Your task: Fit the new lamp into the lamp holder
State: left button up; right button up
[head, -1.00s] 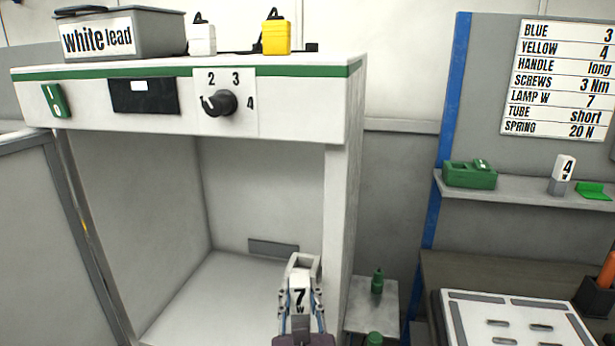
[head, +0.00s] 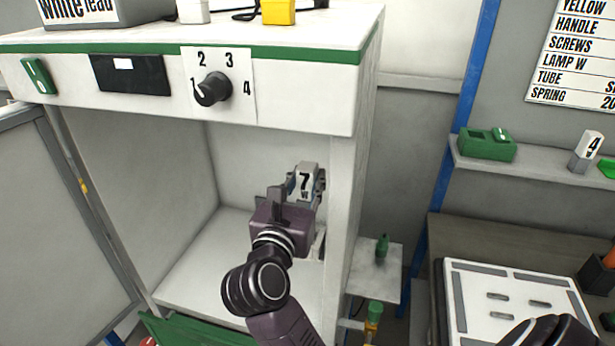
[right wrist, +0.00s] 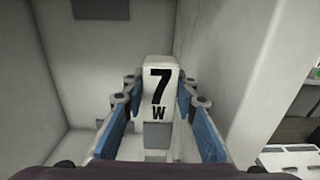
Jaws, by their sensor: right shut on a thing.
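The new lamp (head: 305,182) is a white block marked 7 W, upright inside the right part of the open cabinet. My right gripper (head: 294,192) is shut on it. In the right wrist view the lamp (right wrist: 159,92) stands between the blue-padded fingers (right wrist: 158,125), with a grey base below the label. A pale piece low behind my gripper is mostly covered; I cannot tell whether it is the lamp holder, or whether the lamp touches it. My left gripper is out of view.
The cabinet's right wall (head: 345,215) stands close beside the lamp. A knob (head: 212,89) sits on the panel above. On the right shelf are a green box (head: 487,144) and a lamp marked 4 (head: 587,150).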

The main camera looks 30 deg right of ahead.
aim_at(306, 202)
jog(key=shift+d+f+b, duration=0.15)
jog(key=shift+f+b, duration=0.25)
notch_tip(306, 202, down, 4)
jog(key=b, duration=0.3)
jog(key=shift+r, duration=0.1)
jog(key=shift+f+b, duration=0.7)
jog(key=shift+b, duration=0.15)
dwell(0.3)
jog(key=shift+r, duration=0.15)
dwell(0.7)
jog(key=shift+f+b, duration=0.9)
jog(key=shift+b, duration=0.15)
